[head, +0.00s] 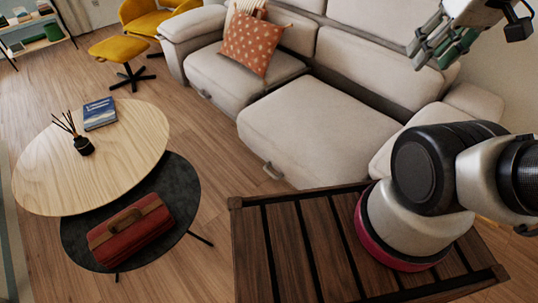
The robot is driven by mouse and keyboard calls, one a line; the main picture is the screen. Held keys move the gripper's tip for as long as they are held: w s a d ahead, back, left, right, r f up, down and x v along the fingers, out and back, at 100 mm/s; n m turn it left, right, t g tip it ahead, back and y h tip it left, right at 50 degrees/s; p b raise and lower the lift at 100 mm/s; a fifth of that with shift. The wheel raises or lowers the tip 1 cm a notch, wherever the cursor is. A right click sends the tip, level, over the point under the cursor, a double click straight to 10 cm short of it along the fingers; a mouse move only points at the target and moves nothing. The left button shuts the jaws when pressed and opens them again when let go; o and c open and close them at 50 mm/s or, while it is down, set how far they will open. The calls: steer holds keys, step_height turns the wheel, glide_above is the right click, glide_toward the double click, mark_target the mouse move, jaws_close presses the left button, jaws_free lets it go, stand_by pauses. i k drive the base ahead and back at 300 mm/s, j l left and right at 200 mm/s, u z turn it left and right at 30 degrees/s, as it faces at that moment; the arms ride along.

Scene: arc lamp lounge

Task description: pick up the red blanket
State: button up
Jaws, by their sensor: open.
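The red blanket (128,234) is rolled up, with a brown leather strap and handle around it. It lies at a slant on the dark round lower table (180,188), at the lower left of the head view. Its top and near side show, and nothing covers it. My gripper (432,44) is open and raised at the upper right, in front of the sofa's back. It is far from the blanket, and I see nothing between its fingers.
A light oval wooden table (140,150) overlaps the dark one and bears a reed diffuser (84,145) and a blue book (100,113). A beige sofa (310,125) with an orange cushion (256,45) stands behind. A yellow chair (150,14) and footstool (118,50) stand at the back left.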

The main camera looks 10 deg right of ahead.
mark_target(112, 241)
steer(key=j+u, duration=0.1)
steer(key=u, duration=0.7)
steer(key=i+j+u, duration=0.1)
steer(key=u, duration=0.75)
steer(key=i+j, duration=0.6)
steer(key=j, duration=0.25)
